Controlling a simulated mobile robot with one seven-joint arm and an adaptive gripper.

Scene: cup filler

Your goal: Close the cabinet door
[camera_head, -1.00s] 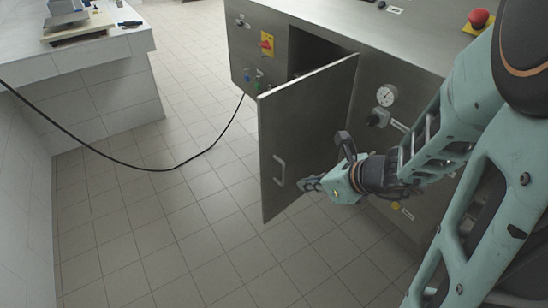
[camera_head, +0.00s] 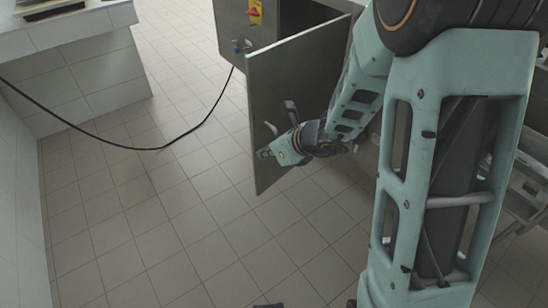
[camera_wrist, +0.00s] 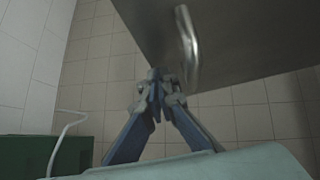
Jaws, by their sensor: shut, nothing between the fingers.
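The grey metal cabinet door (camera_head: 290,85) stands open, swung out from the steel cabinet (camera_head: 235,30). Its bar handle (camera_head: 271,129) is on the face toward my arm. In the wrist view the door (camera_wrist: 245,45) fills the upper right, with the shiny handle (camera_wrist: 187,45) hanging close to my fingertips. My gripper (camera_head: 264,153) is just below the handle, in front of the door's lower part. In the wrist view my gripper (camera_wrist: 160,82) is shut and empty. Whether the fingertips touch the door or handle is unclear. My arm hides the hinge side's lower part.
A black cable (camera_head: 150,148) hangs between the left side and the cabinet. A white tiled counter (camera_head: 85,65) stands at the left. The tiled floor (camera_head: 170,215) in front of the door is clear. A red and yellow switch (camera_head: 255,12) is on the cabinet front.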

